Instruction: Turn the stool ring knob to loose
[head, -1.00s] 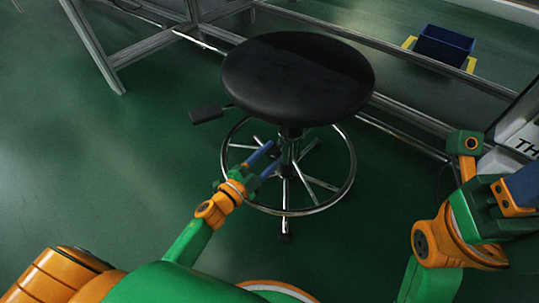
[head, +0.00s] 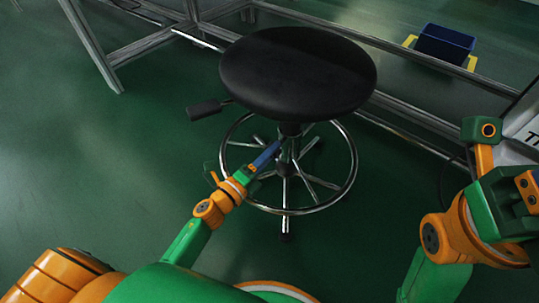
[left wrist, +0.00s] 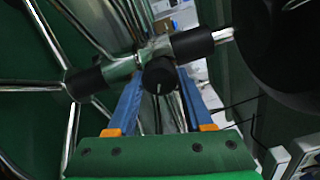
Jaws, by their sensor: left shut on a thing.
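The stool has a round black seat (head: 298,72), a chrome column and a chrome foot ring (head: 310,210). In the left wrist view the ring knob (left wrist: 160,76) is a black round knob with a small pale mark, beside the column. My left gripper (head: 277,147) reaches to the column under the seat. In the left wrist view its blue fingers (left wrist: 160,82) stand on both sides of the knob and are shut on it. In the head view the knob is too small and hidden to make out. My right gripper (head: 526,195) is at the right edge, partly cut off.
A black lever paddle (head: 206,109) sticks out left of the seat. A metal frame (head: 410,118) runs behind the stool, with a blue bin (head: 444,44) at back right. Green floor is clear at left.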

